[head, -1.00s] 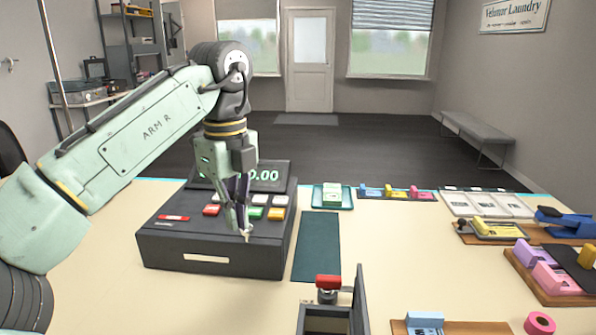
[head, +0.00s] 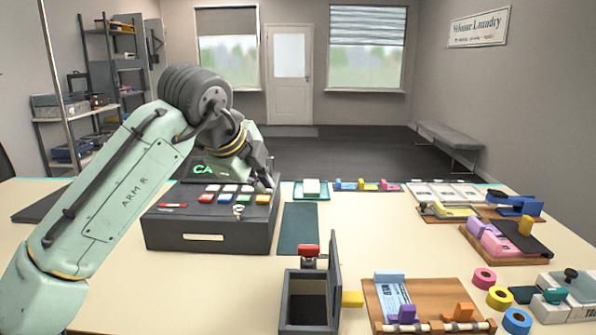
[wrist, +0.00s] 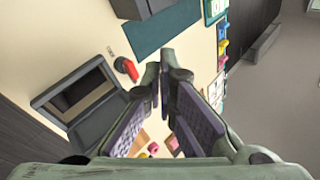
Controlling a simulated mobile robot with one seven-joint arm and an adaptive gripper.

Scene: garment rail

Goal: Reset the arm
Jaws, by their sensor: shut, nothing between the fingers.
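My arm reaches in from the left in the head view, over the counter. My gripper (head: 268,182) hangs above the right side of the cash register (head: 205,222), near its coloured keys, and its fingertips are partly hidden by the wrist. In the wrist view my gripper (wrist: 160,88) shows its two fingers drawn together with nothing between them. The register's green display (head: 208,169) is partly covered by my arm.
A dark green mat (head: 298,229) lies right of the register. Wooden boards (head: 425,300), coloured tape rolls (head: 484,278) and trays fill the right.

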